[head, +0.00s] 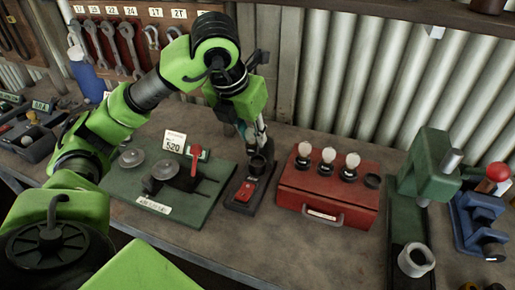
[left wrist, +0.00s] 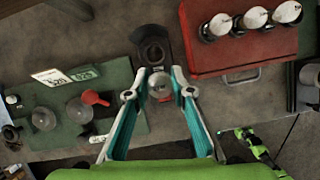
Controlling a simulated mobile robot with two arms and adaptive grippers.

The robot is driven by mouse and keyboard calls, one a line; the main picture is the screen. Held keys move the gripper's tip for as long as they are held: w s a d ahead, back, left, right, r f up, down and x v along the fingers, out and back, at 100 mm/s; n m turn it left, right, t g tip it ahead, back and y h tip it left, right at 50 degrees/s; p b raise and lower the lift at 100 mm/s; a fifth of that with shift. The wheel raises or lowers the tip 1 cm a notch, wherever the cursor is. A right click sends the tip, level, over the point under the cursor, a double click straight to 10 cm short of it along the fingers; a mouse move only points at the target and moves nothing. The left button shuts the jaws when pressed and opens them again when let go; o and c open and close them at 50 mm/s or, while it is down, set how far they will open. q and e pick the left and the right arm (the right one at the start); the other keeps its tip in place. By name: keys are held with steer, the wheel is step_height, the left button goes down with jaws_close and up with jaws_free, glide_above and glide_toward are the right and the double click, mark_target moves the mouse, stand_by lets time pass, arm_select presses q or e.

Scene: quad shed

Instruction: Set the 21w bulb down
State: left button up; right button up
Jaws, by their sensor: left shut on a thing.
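My left gripper (head: 258,140) is over the dark stand with the black cup-shaped socket (head: 258,164) and a red switch. In the left wrist view its fingertips (left wrist: 160,84) are closed around a small rounded greyish thing, which looks like the bulb (left wrist: 160,87). They lie just in front of the socket (left wrist: 154,51) in that picture. Its marking cannot be read, and the fingers mostly hide it in the head view. I cannot tell whether it touches the stand. A lime-green and black part, apparently my right gripper (left wrist: 255,143), shows at lower right; its jaws are unclear.
A green board (head: 140,197) with round metal pieces, a red lever and a "520" card lies left. A green press (head: 431,165) and blue stand (head: 480,222) stand right. Bare bench lies in front.

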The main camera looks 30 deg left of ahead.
arm_select(q)
steer(key=w+f, duration=0.1)
steer(key=w+a+f, duration=0.1)
steer(key=f, duration=0.1)
steer(key=w+f, duration=0.2)
steer(key=shift+w+a+p, duration=0.1)
steer(key=shift+a+p, duration=0.15)
steer(key=shift+p, duration=0.15)
steer(key=x, duration=0.2)
steer(key=p+x, duration=0.1)
steer(key=shift+s+a+f+p, duration=0.1)
steer(key=shift+s+f+p, duration=0.2)
steer(key=shift+f, duration=0.3)
steer(key=shift+w+f, duration=0.1)
steer(key=o, duration=1.1)
